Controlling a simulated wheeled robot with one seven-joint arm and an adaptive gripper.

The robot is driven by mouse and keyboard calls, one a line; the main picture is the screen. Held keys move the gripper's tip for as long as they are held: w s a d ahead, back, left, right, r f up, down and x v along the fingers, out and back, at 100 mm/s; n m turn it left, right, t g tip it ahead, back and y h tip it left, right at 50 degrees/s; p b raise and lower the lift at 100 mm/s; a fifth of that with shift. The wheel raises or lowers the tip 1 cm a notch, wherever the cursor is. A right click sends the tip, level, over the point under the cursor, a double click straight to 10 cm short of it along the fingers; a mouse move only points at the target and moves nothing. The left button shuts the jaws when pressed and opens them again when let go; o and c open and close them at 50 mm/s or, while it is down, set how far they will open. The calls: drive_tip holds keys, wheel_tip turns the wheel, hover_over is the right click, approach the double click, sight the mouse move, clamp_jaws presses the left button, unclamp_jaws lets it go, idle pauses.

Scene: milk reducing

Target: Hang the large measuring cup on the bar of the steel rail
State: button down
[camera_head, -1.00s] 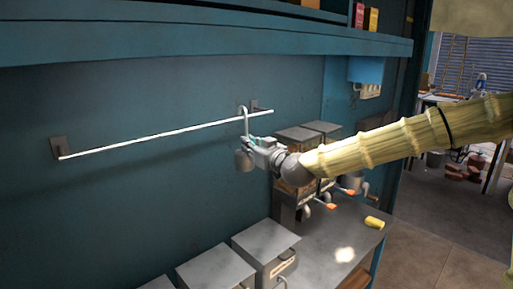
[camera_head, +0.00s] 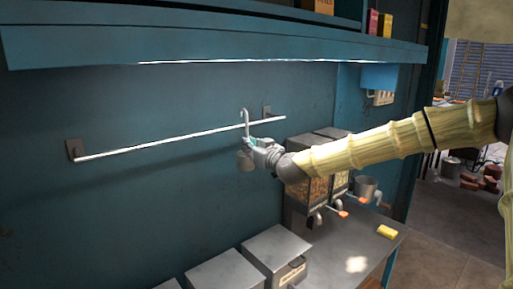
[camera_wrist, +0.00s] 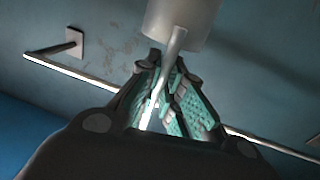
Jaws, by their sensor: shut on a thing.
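The large measuring cup (camera_head: 245,160) is a grey metal cup with a long upright handle that ends in a hook at the top. My gripper (camera_head: 253,146) is shut on its handle, and the cup hangs below the jaws in the head view. The wrist view shows the cup (camera_wrist: 183,18) and its handle between my green-padded fingers (camera_wrist: 172,100). The steel rail (camera_head: 150,144) is a thin bright bar on the teal wall. The handle's hook top stands above the bar's height in the picture; I cannot tell whether it touches the bar.
A blue shelf (camera_head: 220,48) runs above the rail. Glass-fronted dispensers (camera_head: 318,188) stand right of my gripper on the counter (camera_head: 335,250). Grey bins (camera_head: 275,252) and a yellow object (camera_head: 387,231) are also there.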

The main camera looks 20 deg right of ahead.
drive_tip(key=shift+x, duration=1)
drive_tip(key=shift+s+a+f+b, duration=0.1)
drive_tip(key=shift+a+f+b, duration=0.05)
drive_tip(key=shift+f+b, duration=1.6)
drive_tip(key=shift+f, duration=0.15)
drive_tip(key=c, duration=1.5)
unclamp_jaws()
